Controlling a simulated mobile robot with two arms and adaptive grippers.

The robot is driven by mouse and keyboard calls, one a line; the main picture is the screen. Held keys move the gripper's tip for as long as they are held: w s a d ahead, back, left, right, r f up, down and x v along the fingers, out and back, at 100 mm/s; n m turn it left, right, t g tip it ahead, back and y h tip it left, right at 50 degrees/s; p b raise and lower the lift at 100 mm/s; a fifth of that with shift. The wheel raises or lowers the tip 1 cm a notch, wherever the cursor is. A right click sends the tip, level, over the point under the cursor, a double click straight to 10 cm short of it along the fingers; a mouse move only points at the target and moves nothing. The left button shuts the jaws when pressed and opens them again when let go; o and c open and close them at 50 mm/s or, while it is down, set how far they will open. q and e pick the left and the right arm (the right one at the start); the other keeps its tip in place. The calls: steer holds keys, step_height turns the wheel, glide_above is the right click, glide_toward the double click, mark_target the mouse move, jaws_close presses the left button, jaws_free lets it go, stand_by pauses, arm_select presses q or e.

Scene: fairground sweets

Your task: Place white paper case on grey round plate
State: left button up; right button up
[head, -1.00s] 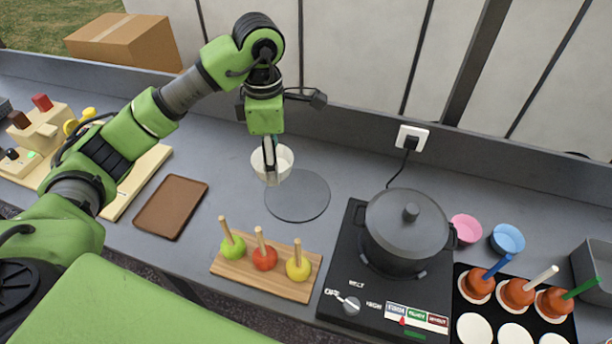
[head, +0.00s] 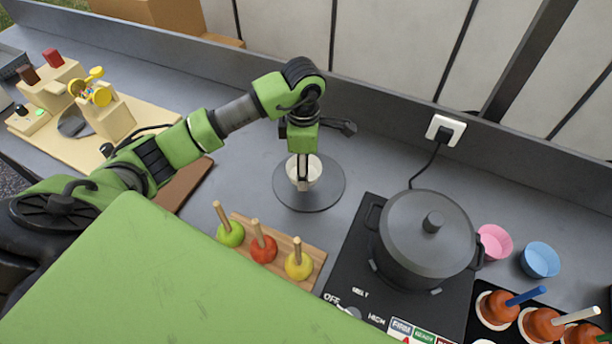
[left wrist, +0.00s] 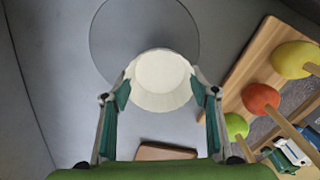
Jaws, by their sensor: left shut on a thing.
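The white paper case (head: 315,171) is a small round cup, upright, between the fingers of my left gripper (head: 303,183). The left wrist view shows the case (left wrist: 160,73) with a finger against each side. The grey round plate (head: 330,194) lies flat on the counter. In the head view the case appears over the left and middle part of the plate. In the left wrist view the case overlaps the near edge of the plate (left wrist: 125,35). I cannot tell whether the case touches the plate. My right gripper is out of view.
A wooden board (head: 314,258) with three apples on sticks is in front of the plate. A black hob with a lidded grey pot (head: 425,240) stands to the right. Pink (head: 494,242) and blue (head: 540,259) cases sit beyond it. The counter behind the plate is clear.

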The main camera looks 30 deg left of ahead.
arm_select(q)
step_height(320, 180, down, 2)
steer(key=shift+s+f, duration=0.1)
steer(key=shift+s, duration=0.05)
step_height(320, 180, down, 2)
steer(key=shift+f+p, duration=0.15)
steer(key=shift+p, duration=0.5)
steer(key=shift+f, duration=0.4)
steer(key=shift+f, duration=0.2)
steer(key=o, duration=0.8)
steer(key=shift+o, duration=0.2)
steer(key=shift+r, duration=0.15)
